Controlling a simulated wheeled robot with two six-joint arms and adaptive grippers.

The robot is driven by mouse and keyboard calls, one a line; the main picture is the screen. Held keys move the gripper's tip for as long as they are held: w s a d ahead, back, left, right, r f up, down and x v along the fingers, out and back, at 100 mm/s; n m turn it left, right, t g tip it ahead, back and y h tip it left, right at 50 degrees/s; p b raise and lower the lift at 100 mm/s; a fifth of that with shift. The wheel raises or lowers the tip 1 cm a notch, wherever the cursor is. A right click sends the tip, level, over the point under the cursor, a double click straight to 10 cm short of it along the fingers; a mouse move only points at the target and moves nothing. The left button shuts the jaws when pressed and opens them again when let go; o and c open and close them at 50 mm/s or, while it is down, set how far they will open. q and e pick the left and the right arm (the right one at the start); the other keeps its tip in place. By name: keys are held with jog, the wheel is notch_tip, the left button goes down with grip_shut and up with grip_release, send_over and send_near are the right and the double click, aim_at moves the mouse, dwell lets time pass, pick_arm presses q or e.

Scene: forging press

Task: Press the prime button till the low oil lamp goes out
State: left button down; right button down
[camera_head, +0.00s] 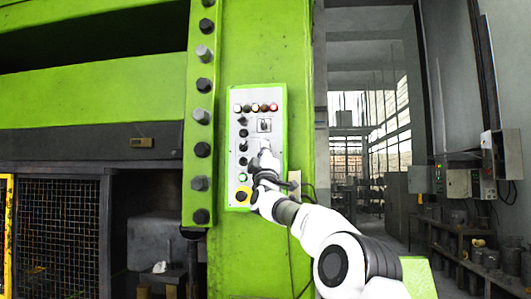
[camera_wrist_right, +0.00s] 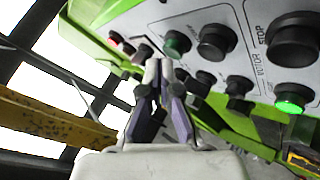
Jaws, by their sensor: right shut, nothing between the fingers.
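The control panel (camera_head: 235,160) is a pale plate on the green press column. A row of small lamps (camera_head: 255,107) runs along its top, with whitish, red and amber tones; I cannot read which is the low oil lamp. My right gripper (camera_head: 265,150) is in front of the panel's right half and hides part of it. In the right wrist view the gripper (camera_wrist_right: 158,68) is shut and empty, its tips near a dark green button (camera_wrist_right: 177,43). I cannot tell whether they touch a button. The prime button's label is not readable. My left gripper is out of view.
In the wrist view, a black button (camera_wrist_right: 292,40) sits beside the word STOP. Large bolts (camera_head: 203,115) line the column. A mesh guard (camera_head: 55,235) stands left.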

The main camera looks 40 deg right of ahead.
jog(key=shift+s+a, duration=0.15)
jog(key=shift+a, duration=0.1)
jog(key=s+a+b, duration=0.1)
jog(key=a+b, duration=0.1)
jog(key=s+a+b, duration=0.1)
jog(key=s+b, duration=0.1)
jog(key=b, duration=0.1)
jog(key=shift+a, duration=0.4)
jog(key=shift+y, duration=0.3)
dwell(2.4)
